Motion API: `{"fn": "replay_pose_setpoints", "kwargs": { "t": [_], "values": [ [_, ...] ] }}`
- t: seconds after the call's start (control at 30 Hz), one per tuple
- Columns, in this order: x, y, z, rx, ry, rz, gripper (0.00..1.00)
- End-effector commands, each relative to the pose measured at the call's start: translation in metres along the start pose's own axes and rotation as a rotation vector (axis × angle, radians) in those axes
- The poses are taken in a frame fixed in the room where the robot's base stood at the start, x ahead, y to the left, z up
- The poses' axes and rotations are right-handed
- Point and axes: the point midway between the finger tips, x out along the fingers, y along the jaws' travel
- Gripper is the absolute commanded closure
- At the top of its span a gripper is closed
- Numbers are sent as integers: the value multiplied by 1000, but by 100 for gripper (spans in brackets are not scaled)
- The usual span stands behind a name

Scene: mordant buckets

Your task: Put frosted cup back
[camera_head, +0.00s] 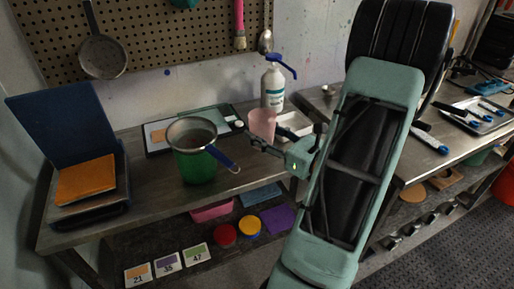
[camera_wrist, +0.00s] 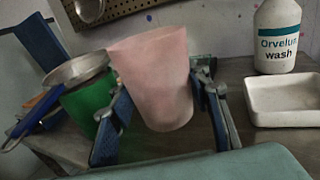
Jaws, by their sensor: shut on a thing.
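The frosted cup is pale pink and translucent. In the head view the cup (camera_head: 262,122) is near the back of the workbench, in front of the white wash bottle. In the wrist view the cup (camera_wrist: 154,82) is large, mouth up and slightly tilted. My gripper (camera_wrist: 165,118) has one blue finger on each side of the cup and is shut on it. In the head view my gripper (camera_head: 266,142) reaches in from the right and is partly hidden. I cannot tell whether the cup's base touches the bench.
A green bucket (camera_head: 196,168) with a blue-handled strainer (camera_head: 192,130) on top stands left of the cup. The wash bottle (camera_head: 272,88) and a white tray (camera_wrist: 283,101) are close on the right. A framed board (camera_head: 158,136) lies behind the bucket. Bare bench (camera_head: 140,195) shows at left.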

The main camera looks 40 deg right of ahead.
Motion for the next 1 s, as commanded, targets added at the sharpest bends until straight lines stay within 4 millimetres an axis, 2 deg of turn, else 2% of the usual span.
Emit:
{"fn": "replay_pose_setpoints", "kwargs": {
  "t": [0.03, 0.2, 0.37, 0.43, 0.6, 1.0],
  "values": [
    [7, -2, -12, 5, 1, 3, 85],
    [22, -9, -29, 2, -1, 2, 85],
    [28, -12, -37, 1, -1, 1, 85],
    [34, -14, -46, 1, 0, 2, 85],
    [32, -14, -68, 2, 0, 0, 85],
    [32, -14, -74, -1, 0, 1, 85]
  ]
}}
